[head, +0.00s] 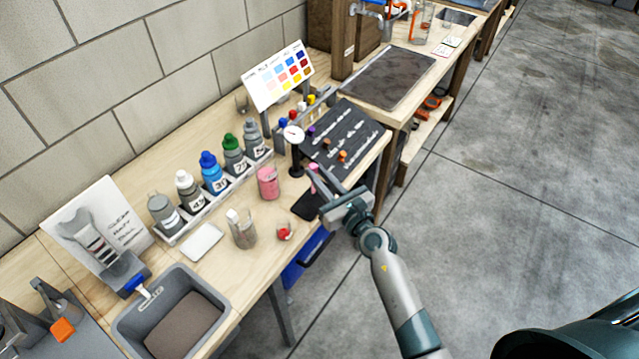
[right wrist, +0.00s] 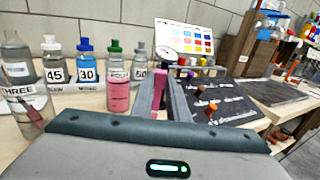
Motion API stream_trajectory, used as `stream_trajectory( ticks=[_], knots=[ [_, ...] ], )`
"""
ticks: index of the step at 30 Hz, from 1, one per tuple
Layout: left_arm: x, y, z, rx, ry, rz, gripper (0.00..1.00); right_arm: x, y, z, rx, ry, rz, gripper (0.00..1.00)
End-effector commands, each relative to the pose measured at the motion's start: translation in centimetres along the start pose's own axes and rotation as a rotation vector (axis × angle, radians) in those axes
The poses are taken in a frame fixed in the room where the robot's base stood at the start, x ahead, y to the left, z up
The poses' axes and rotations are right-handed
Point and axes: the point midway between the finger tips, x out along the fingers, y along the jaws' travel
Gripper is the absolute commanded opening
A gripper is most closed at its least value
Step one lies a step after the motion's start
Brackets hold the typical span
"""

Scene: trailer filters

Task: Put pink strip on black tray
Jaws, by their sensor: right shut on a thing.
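My right gripper (head: 322,184) is over the front edge of the wooden bench and shut on the pink strip (head: 313,171). In the right wrist view the strip (right wrist: 157,98) stands between the two grey fingers (right wrist: 160,92), its lower part narrow and pink. A small flat black tray (head: 305,206) lies on the bench just left of and below the gripper, partly hidden by it. I cannot tell whether the strip touches anything below it. My left gripper is not in view.
A dark board (head: 365,143) with coloured pieces lies right behind the gripper. A gauge (head: 293,134) on a stand and a pink jar (head: 268,183) stand close by. A rack of bottles (head: 214,180), a glass jar (head: 241,228) and a grey bin (head: 128,325) are to the left.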

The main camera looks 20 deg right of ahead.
Motion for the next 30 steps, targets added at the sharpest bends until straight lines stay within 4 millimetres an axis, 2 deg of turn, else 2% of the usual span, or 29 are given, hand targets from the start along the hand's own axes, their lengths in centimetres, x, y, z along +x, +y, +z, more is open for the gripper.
stream_trajectory(
  ticks=[3, 6, 20, 21, 23, 30],
  knots=[
    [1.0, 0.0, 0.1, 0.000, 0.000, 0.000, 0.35, 0.0, 0.0, -2.0, -0.002, 0.003, 0.002, 0.00],
    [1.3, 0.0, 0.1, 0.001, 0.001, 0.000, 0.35, 0.0, 0.0, -2.8, -0.002, 0.002, 0.002, 0.00],
    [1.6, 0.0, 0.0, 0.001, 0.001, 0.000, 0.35, 0.0, -0.1, -3.2, -0.002, 0.001, -0.001, 0.00],
    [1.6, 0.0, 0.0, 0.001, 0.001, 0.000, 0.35, 0.0, -0.1, -3.2, -0.001, 0.001, -0.001, 0.17],
    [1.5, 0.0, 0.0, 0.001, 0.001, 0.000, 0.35, 0.0, -0.1, -3.1, -0.001, 0.001, -0.001, 0.31],
    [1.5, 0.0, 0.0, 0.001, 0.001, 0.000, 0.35, 0.0, -0.1, -3.1, -0.001, 0.001, -0.001, 0.33]
  ],
)
